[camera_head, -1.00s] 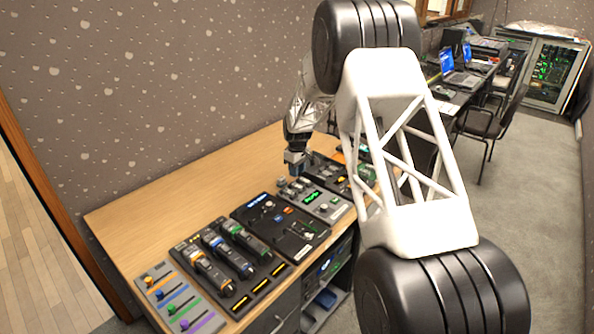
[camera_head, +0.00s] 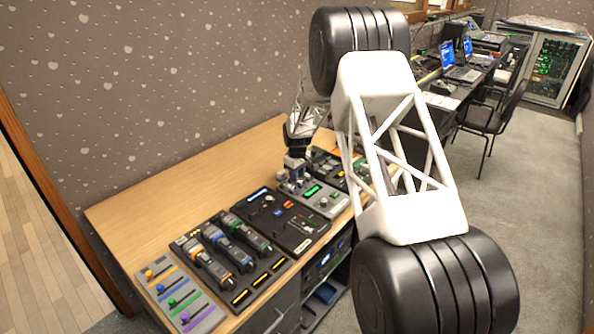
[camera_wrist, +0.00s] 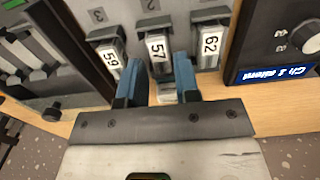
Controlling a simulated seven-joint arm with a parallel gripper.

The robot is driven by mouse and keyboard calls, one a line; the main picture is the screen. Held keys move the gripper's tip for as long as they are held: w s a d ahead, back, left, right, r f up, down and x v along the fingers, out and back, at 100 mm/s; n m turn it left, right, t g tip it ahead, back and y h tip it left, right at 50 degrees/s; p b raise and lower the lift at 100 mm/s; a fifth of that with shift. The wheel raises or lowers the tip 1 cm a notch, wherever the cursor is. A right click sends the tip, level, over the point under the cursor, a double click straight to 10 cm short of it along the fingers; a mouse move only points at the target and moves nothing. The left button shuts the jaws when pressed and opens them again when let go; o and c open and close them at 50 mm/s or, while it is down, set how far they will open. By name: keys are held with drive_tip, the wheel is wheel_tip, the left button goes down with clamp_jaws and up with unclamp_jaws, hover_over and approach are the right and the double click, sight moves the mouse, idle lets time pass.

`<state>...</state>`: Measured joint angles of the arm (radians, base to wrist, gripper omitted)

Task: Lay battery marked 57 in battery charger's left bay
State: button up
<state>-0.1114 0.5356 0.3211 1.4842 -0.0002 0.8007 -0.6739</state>
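The battery marked 57 (camera_wrist: 158,52) stands in the middle of a row in the wrist view, its white label facing the camera. The battery marked 59 (camera_wrist: 108,62) is to its left and the battery marked 62 (camera_wrist: 209,45) to its right. My gripper (camera_wrist: 160,70) is open, with one blue finger on each side of battery 57; whether they touch it is unclear. In the head view my gripper (camera_head: 291,184) is low over the grey device with a green display (camera_head: 323,197). I cannot pick out the charger's left bay for certain.
A dark panel with a blue label (camera_wrist: 272,70) lies right of the batteries, and a dark-edged unit (camera_wrist: 60,50) lies left. In the head view, a rack of handheld units (camera_head: 232,255) and a fader board (camera_head: 180,300) sit nearer. The wooden bench (camera_head: 190,190) is clear along the wall.

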drive_tip(key=shift+f, duration=0.6)
drive_tip(key=c, duration=0.5)
drive_tip(key=shift+r, duration=0.25)
drive_tip(key=shift+r, duration=1.95)
